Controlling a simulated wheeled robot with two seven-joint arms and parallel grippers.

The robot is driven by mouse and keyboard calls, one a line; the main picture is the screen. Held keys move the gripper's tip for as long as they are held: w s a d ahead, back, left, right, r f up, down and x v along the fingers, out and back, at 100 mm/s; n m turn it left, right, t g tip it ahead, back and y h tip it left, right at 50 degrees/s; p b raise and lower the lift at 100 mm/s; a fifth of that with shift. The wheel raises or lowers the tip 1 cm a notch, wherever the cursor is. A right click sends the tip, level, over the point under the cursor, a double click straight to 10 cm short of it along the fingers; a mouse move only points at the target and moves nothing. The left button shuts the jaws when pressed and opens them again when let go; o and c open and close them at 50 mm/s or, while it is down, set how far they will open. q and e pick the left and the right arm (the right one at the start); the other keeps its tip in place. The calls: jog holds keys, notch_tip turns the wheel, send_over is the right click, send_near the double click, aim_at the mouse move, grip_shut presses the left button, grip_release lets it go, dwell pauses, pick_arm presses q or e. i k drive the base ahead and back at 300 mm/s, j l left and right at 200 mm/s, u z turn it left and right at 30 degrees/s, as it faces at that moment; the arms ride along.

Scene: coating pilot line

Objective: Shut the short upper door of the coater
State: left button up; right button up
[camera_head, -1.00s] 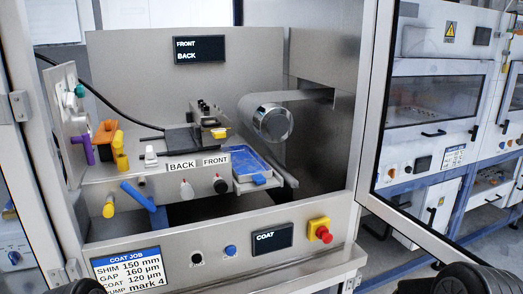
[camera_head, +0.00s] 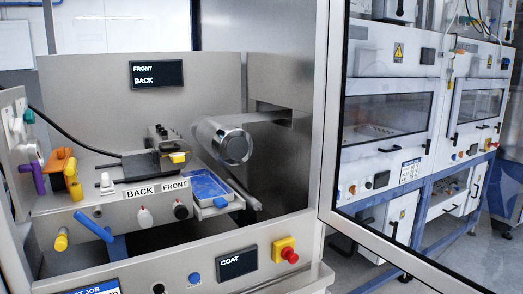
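The coater (camera_head: 190,237) fills the left and middle of the head view, its front opening uncovered. A clear-paned door (camera_head: 331,110) with a pale metal frame stands swung open on the right side of the opening. Its lower frame edge slopes down to the right, and its far side runs out of the picture. I cannot tell from this view alone whether it is the short upper door. No handle on it can be made out. Neither of my grippers shows in this view.
Inside the coater are a metal roller (camera_head: 236,146), a blue tray (camera_head: 207,187) and coloured knobs. A red stop button (camera_head: 289,254) sticks out on the front panel. Cabinets with windows (camera_head: 388,115) stand behind the door. Open floor shows at the right.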

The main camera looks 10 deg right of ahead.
aim_at(439, 278)
jog(key=z, duration=1.4)
